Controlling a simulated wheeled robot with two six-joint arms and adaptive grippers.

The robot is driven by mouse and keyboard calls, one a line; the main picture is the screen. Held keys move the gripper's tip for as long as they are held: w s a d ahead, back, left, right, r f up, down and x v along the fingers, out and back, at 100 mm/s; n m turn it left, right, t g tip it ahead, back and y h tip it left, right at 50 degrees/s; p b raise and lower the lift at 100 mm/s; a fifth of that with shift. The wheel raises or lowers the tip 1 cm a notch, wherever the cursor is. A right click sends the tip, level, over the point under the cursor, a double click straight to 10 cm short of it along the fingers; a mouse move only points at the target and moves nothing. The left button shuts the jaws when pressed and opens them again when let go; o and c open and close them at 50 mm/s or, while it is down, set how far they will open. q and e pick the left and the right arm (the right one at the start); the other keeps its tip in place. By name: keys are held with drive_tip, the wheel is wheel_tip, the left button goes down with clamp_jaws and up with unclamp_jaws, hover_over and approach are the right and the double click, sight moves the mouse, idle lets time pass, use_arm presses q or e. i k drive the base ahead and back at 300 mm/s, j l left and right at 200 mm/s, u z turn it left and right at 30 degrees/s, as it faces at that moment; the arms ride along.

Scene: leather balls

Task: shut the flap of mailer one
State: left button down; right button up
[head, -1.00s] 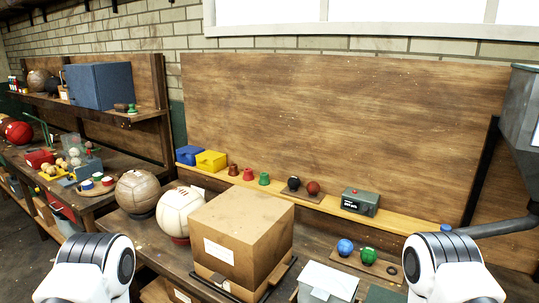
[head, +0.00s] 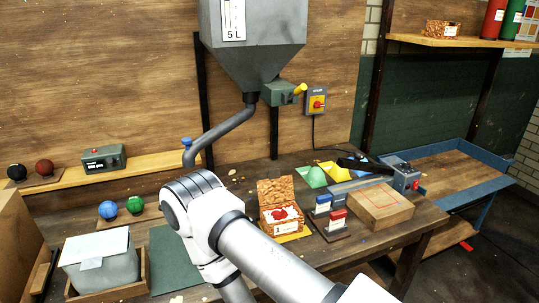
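A small brown speckled box (head: 282,222), which I take to be mailer one, stands on the bench right of centre. Its flap (head: 276,190) stands up open at the back. Something red and white (head: 283,213) shows inside, and a pale label is on the front. My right arm crosses the lower middle of the view, in front of and left of the box. Its gripper is out of the picture, below the bottom edge. My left gripper is not in view.
A grey tub with a white sheet (head: 95,245) sits front left, beside a green mat (head: 178,258). A grey hopper (head: 252,45) hangs behind.

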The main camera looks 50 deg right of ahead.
sight(276, 190)
drive_tip(key=z, duration=1.6)
drive_tip(key=i+l, duration=0.1)
drive_tip(key=l, duration=0.15)
drive_tip(key=i+l, duration=0.1)
drive_tip(key=l, duration=0.15)
